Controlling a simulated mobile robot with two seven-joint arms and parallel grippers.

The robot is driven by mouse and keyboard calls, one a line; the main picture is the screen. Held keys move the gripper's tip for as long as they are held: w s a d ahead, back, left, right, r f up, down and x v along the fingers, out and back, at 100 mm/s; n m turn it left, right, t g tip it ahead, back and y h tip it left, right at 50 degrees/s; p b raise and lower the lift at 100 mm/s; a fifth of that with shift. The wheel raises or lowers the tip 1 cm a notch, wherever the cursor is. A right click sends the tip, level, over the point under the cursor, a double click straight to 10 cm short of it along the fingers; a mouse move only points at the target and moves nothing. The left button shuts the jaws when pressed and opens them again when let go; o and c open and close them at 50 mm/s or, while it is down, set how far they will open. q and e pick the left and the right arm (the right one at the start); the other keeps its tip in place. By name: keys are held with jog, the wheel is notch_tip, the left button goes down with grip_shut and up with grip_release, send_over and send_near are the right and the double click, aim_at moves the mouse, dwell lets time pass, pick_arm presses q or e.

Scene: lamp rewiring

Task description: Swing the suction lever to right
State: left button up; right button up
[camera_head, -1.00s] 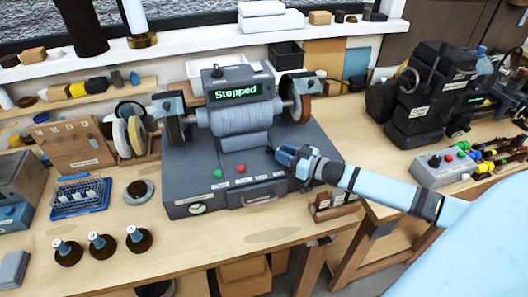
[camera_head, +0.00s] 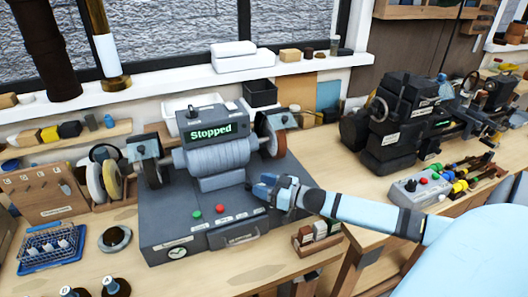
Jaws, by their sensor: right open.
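The grey bench grinder (camera_head: 215,155) stands on a dark box base (camera_head: 160,235), and its display reads "Stopped". A green button (camera_head: 196,214), a red button (camera_head: 220,208) and small labels sit on the base's front. My right gripper (camera_head: 262,186), blue and dark, is over the right part of the base, just behind the front panel. It is open, and I see nothing held in it. The suction lever cannot be made out clearly; the gripper covers the spot near the base's right side. My left gripper is not in view.
A drawer (camera_head: 238,236) and a round gauge (camera_head: 178,253) are on the base's front. A small rack (camera_head: 317,238) stands right of the base. A grey control box (camera_head: 420,189) and a dark machine (camera_head: 400,125) are further right. Grinding discs (camera_head: 95,180) stand at left.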

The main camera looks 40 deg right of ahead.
notch_tip(320, 180, up, 18)
jog(key=b, duration=0.1)
jog(key=shift+f, duration=0.1)
